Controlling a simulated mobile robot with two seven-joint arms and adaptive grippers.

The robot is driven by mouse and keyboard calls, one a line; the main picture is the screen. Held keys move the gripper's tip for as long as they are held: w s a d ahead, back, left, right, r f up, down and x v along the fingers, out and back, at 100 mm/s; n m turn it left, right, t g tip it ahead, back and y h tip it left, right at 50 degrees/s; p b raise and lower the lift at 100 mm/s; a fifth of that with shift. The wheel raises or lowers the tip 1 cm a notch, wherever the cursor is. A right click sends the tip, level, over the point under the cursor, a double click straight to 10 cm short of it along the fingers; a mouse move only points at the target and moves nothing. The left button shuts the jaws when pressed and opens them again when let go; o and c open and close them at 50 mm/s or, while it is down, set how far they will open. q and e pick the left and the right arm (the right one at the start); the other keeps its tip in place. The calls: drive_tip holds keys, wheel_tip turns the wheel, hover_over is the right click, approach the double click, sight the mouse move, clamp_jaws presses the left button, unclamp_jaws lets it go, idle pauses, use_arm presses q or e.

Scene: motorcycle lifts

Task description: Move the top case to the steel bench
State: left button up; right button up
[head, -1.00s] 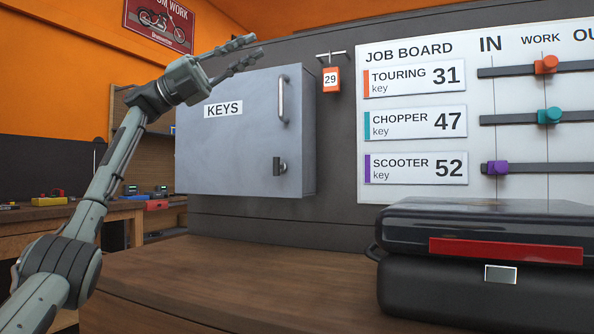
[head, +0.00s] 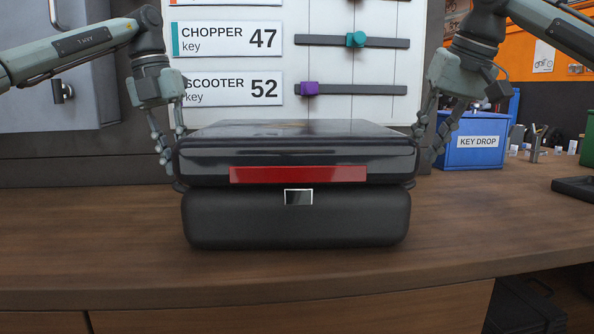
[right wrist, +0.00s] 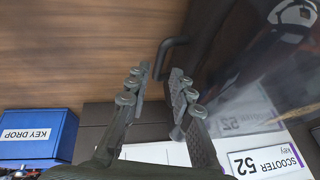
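The top case (head: 295,215) is a glossy black box with a red strip on its lid edge and a small silver latch. It rests closed on a wooden bench. My left gripper (head: 170,150) points down at the case's left end, fingers apart. My right gripper (head: 430,145) points down at its right end, fingers apart. In the right wrist view, a dark bent side handle (right wrist: 172,47) of the case lies just beyond the open right fingertips (right wrist: 160,75). The left side handle is mostly hidden by the left fingers. I do not see a steel bench.
The wooden bench top (head: 90,235) is clear in front of the case. A blue key drop box (head: 472,140) stands close to my right gripper. The job board (head: 320,75) and grey key cabinet (head: 55,85) are behind. A dark tray (head: 575,188) lies far right.

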use_arm(q)
drive_tip(key=shift+f, duration=0.15)
use_arm(e)
drive_tip(key=shift+f, duration=0.1)
